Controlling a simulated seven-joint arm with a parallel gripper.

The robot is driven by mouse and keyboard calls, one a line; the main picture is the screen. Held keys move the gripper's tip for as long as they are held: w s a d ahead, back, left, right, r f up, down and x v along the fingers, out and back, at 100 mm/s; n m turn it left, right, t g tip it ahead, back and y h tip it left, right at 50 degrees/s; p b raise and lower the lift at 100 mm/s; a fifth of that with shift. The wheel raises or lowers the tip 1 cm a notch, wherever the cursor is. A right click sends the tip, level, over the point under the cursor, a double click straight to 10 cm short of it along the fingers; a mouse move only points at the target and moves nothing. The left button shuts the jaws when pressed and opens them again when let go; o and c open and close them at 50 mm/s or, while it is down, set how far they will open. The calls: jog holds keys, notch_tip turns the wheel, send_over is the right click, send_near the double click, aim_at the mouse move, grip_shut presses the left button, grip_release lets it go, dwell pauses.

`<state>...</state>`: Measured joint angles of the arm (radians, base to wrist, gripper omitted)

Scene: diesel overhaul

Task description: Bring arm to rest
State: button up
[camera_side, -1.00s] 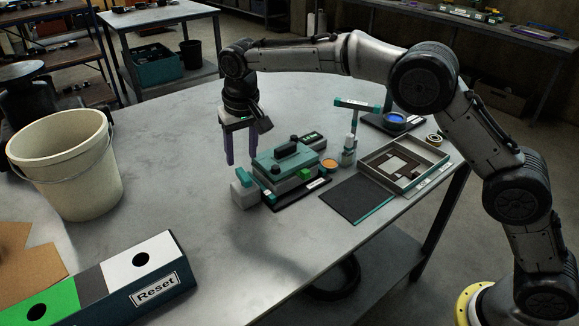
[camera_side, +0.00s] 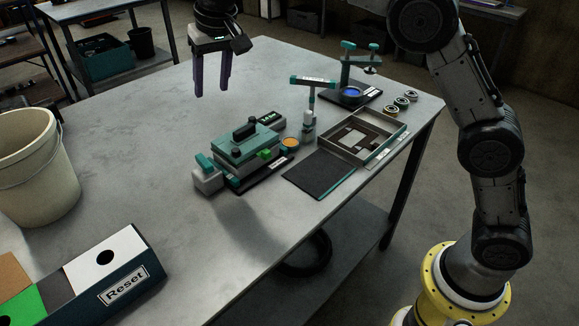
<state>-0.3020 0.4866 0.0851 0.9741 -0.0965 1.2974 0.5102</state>
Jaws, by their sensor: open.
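My gripper (camera_side: 212,78) hangs fingers-down at the top of the picture, above the far part of the table. Its two purple fingers are apart with nothing between them. It is well clear of the teal-topped fixture (camera_side: 247,146), which sits lower and nearer on the table. The middle of my arm, between the gripper and the upper links at the right, is cut off by the top edge of the picture.
On the metal table (camera_side: 130,165) stand a grey tray (camera_side: 374,147), a dark mat (camera_side: 314,175), a teal T-shaped tool (camera_side: 311,84), a teal press stand (camera_side: 360,62) and small rings (camera_side: 402,101). A bucket (camera_side: 38,165) and Reset box (camera_side: 125,290) are at left. The table's left middle is clear.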

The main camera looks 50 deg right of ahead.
jog(key=s+d+r+t, duration=0.1)
jog(key=s+d+r, duration=0.45)
jog(key=s, duration=0.45)
jog(key=s+d+r+t, duration=0.1)
jog(key=s+d+r, duration=0.3)
jog(key=s+d, duration=0.45)
jog(key=s+f+n, duration=0.2)
jog(key=s+f, duration=1.3)
jog(key=s, duration=0.4)
jog(key=shift+s+d+f, duration=0.15)
jog(key=shift+s+d, duration=0.2)
jog(key=shift+d, duration=0.05)
